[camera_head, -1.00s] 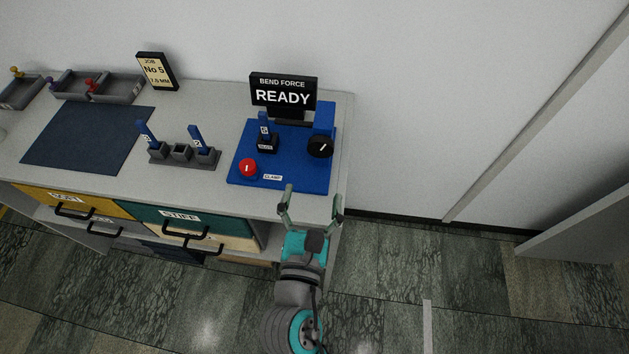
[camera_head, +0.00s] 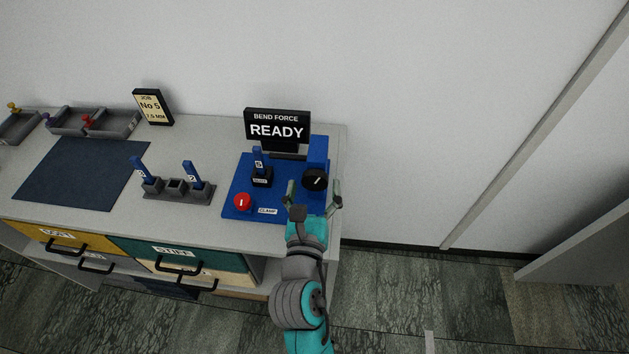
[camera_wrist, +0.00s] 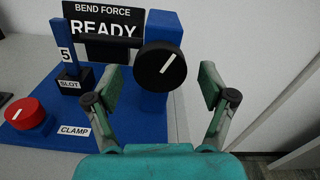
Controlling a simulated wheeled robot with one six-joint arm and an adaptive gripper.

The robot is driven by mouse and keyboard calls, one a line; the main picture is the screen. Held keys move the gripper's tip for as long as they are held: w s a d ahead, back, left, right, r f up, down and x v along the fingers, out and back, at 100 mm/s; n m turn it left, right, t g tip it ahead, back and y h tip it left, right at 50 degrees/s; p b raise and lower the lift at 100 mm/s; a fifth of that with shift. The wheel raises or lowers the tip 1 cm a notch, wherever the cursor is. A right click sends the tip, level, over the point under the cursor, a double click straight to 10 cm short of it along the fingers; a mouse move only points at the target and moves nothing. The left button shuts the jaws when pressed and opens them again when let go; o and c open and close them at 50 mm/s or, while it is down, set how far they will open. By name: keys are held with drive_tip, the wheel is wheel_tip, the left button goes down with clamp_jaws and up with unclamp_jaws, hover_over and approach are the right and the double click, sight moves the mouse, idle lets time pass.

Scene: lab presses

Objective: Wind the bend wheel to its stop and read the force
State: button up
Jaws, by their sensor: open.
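The bend wheel is a round black knob (camera_head: 314,179) with a white line, on the front of a blue block at the right of the blue press (camera_head: 237,183). In the wrist view the wheel (camera_wrist: 159,66) is ahead of my gripper, and its white line leans up to the right. My gripper (camera_head: 315,190) is open and empty, its fingers apart and short of the wheel; it also shows in the wrist view (camera_wrist: 160,85). The display (camera_head: 277,126) reads "BEND FORCE READY". A blue strip marked 5 (camera_wrist: 67,52) stands upright in the slot (camera_wrist: 75,80). The red clamp knob (camera_wrist: 25,113) is at front left.
A grey rack (camera_head: 178,190) with two blue strips stands left of the press. A dark mat (camera_head: 80,172), grey trays (camera_head: 118,122) and a job sign "No 5, 7.5 MM" (camera_head: 153,106) are further left. Drawers are below. Floor is free at the right.

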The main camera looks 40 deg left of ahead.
drive_tip(key=shift+x, duration=0.85)
drive_tip(key=shift+c, duration=0.2)
drive_tip(key=c, duration=1.1)
drive_tip(key=shift+m, duration=2.4)
drive_tip(key=o, duration=1.1)
drive_tip(key=shift+o, duration=0.2)
drive_tip(key=shift+s, duration=0.1)
drive_tip(key=v, duration=1.2)
